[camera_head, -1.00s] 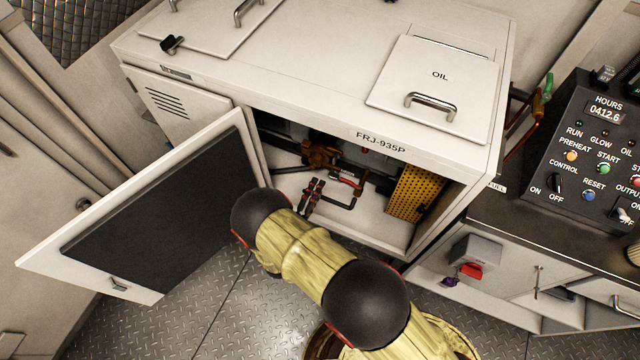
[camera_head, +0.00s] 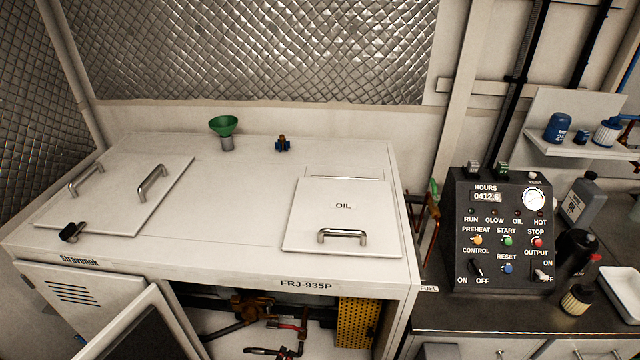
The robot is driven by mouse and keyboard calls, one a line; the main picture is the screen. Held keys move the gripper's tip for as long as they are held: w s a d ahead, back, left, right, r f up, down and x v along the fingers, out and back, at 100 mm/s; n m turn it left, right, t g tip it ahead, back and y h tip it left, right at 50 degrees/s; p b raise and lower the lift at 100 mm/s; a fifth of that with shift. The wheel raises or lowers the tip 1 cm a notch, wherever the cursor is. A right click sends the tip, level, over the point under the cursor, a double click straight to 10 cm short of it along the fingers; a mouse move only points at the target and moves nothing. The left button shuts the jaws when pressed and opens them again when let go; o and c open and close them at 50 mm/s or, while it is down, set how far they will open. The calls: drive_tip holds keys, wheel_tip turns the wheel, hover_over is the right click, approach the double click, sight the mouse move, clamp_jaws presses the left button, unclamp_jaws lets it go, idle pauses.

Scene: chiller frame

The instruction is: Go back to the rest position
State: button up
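My gripper and arm are not in the head view now. The white cabinet marked FRJ-935P (camera_head: 240,245) stands in front of me. Its front door (camera_head: 140,325) is open, and the lower part of the door is cut off by the picture's bottom edge. Through the opening I see a brown-orange fitting (camera_head: 248,306), red-handled parts (camera_head: 290,328) and a yellow perforated panel (camera_head: 357,322). The lower part of the interior is out of frame.
On the cabinet top are a closed OIL lid (camera_head: 345,232), a second handled lid (camera_head: 120,190), a green funnel (camera_head: 224,126) and a small blue fitting (camera_head: 283,145). A control panel (camera_head: 505,235) stands at right.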

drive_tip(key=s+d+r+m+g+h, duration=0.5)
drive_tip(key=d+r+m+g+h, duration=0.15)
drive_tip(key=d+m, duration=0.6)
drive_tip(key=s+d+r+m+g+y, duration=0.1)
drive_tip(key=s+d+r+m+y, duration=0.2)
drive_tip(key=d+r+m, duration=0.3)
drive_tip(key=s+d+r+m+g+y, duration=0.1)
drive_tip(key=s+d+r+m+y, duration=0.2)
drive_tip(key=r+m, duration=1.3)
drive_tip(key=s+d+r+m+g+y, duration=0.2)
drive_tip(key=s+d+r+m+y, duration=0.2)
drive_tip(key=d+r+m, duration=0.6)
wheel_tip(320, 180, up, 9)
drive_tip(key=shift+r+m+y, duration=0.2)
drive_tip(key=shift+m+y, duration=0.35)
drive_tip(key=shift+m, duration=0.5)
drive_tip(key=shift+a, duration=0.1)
